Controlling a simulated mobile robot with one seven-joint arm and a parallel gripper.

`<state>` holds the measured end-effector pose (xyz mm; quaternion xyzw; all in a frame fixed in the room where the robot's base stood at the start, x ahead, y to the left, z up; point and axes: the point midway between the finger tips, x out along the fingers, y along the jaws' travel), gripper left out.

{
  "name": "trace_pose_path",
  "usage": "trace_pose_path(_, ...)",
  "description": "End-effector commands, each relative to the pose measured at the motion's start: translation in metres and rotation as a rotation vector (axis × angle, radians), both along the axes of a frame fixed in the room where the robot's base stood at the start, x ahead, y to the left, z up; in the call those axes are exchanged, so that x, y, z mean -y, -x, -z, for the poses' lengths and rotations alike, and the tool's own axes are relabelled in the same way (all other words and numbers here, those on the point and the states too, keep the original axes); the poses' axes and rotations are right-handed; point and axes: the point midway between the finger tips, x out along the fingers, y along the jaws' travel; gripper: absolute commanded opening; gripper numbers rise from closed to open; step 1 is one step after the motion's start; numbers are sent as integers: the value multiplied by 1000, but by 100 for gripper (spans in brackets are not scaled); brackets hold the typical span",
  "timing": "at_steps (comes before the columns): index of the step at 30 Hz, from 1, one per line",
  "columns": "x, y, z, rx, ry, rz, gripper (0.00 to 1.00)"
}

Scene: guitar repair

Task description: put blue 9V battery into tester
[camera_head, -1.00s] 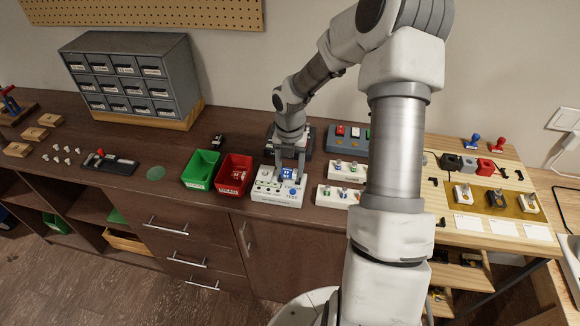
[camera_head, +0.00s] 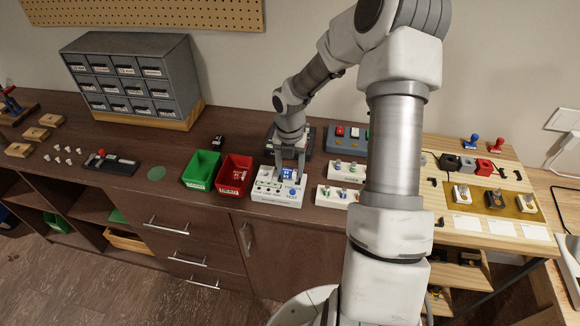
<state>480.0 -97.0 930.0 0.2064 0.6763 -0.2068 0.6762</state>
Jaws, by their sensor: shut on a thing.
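The white tester (camera_head: 266,195) sits near the front edge of the dark bench, right of the red bin. The blue 9V battery (camera_head: 287,173) is upright at the top of the tester. My gripper (camera_head: 290,172) points down over the tester and is shut on the battery, one finger on each side. The battery's lower end is at the tester's top; I cannot tell whether it is fully seated. A blue button shows at the tester's front right.
A red bin (camera_head: 235,175) with a battery inside stands just left of the tester, and a green bin (camera_head: 201,169) is beyond it. White racks (camera_head: 334,196) of small parts lie close on the right. A dark battery (camera_head: 218,142) stands behind the bins.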

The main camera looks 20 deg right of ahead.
Motion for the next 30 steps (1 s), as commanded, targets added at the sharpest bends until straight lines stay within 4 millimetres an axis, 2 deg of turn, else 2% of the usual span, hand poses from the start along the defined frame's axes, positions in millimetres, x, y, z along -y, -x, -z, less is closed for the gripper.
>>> trace_pose_path(30,0,0,4,0,0,-1,15)
